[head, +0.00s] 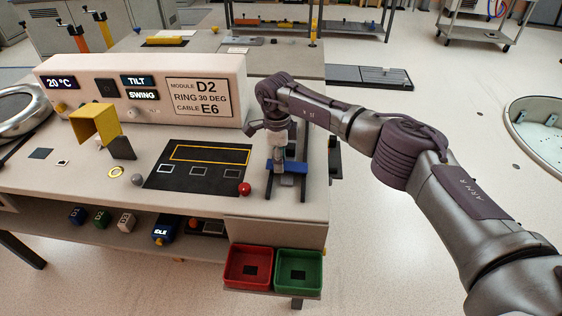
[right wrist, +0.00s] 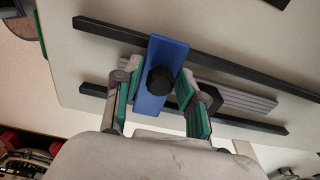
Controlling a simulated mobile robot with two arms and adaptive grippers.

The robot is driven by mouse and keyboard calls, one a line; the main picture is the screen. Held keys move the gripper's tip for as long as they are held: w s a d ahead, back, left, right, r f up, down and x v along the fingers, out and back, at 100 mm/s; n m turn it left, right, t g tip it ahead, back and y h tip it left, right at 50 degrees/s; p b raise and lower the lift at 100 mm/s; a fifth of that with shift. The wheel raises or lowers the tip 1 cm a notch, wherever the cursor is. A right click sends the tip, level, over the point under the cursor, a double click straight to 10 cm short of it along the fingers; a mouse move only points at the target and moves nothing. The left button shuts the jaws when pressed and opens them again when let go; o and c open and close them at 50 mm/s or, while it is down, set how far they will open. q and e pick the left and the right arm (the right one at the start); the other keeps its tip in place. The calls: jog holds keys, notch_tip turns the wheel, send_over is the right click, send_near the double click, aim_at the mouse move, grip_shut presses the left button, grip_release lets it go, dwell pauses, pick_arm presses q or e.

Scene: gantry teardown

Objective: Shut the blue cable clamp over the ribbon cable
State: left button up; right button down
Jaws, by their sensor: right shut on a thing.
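The blue cable clamp (right wrist: 168,57) is a flat blue bar with a black knob (right wrist: 160,80) on it. In the head view it shows as a small blue piece (head: 290,167) at the bench's right end. A grey ribbed strip, apparently the ribbon cable (right wrist: 240,97), lies beside and partly behind the clamp in the right wrist view. My right gripper (right wrist: 158,87) has its green-padded fingers on either side of the bar, shut on the clamp; it also shows in the head view (head: 280,155). Whether the clamp touches the cable I cannot tell. My left gripper is out of view.
Two dark rails (right wrist: 240,72) run across the clamp's place. A red ball knob (head: 244,188) and a black mat (head: 200,168) are to the left. Red (head: 248,267) and green (head: 299,270) bins hang at the front. A label panel (head: 199,97) stands behind.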

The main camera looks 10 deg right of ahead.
jog(key=shift+a+f+h+b, duration=0.15)
jog(key=shift+f+h+b, duration=0.15)
jog(key=shift+f+b, duration=0.1)
jog(key=shift+s, duration=0.1)
jog(key=c, duration=0.9)
grip_release()
jog(key=shift+c, duration=0.2)
jog(key=shift+f, duration=0.1)
notch_tip(320, 180, up, 12)
jog(key=a, duration=0.1)
jog(key=shift+w, duration=0.3)
jog(key=shift+a, duration=0.1)
